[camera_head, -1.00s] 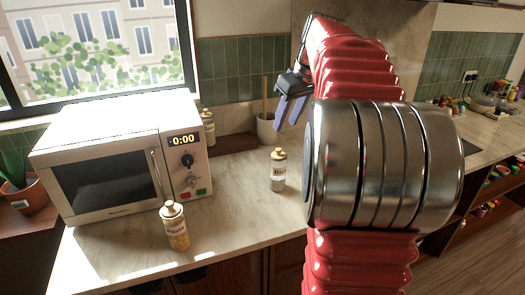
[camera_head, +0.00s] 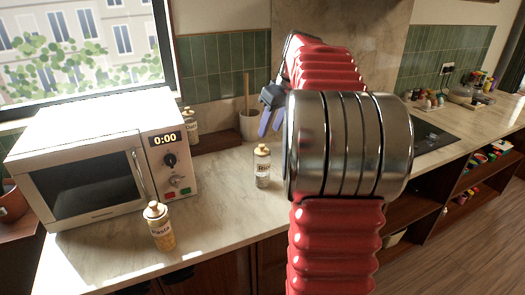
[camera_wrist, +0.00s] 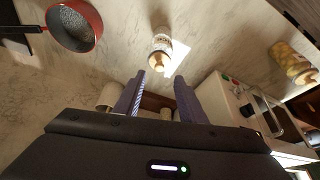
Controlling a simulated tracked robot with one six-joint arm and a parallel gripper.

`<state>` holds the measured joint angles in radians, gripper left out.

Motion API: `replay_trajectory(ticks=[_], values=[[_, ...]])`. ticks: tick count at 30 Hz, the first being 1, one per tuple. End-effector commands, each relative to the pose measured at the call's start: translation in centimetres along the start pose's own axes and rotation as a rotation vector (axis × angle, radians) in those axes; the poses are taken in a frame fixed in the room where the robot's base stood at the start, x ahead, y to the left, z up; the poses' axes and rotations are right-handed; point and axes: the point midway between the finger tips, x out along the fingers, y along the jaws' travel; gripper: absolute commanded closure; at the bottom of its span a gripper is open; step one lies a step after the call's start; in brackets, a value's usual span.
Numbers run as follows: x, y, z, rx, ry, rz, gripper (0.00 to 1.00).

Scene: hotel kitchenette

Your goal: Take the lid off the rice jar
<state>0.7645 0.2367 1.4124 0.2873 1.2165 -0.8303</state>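The rice jar (camera_head: 262,172) stands upright on the counter right of the microwave, a clear jar with pale contents and a small label hard to read. Its tan lid (camera_head: 262,150) is on it. The jar also shows in the wrist view (camera_wrist: 162,42), beyond my fingertips. My gripper (camera_head: 270,122) is above and behind the jar in the head view, partly hidden by my red arm. In the wrist view my gripper (camera_wrist: 159,78) has its two purple fingers apart with nothing between them, and the jar is clear of them.
A pasta jar (camera_head: 161,232) stands before the white microwave (camera_head: 90,165). Another jar (camera_head: 190,126) and a crock (camera_head: 249,125) with a wooden handle stand behind. A red pan (camera_wrist: 97,22) shows in the wrist view. Counter around the rice jar is bare.

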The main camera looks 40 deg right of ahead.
Motion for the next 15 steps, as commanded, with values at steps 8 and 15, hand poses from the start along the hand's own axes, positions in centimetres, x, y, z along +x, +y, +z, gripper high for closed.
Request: replay_trajectory(ticks=[8,15], values=[[3.0,0.0,0.0,0.0,0.0,0.0,0.63],[3.1,0.0,0.0,0.0,0.0,0.0,0.63]])
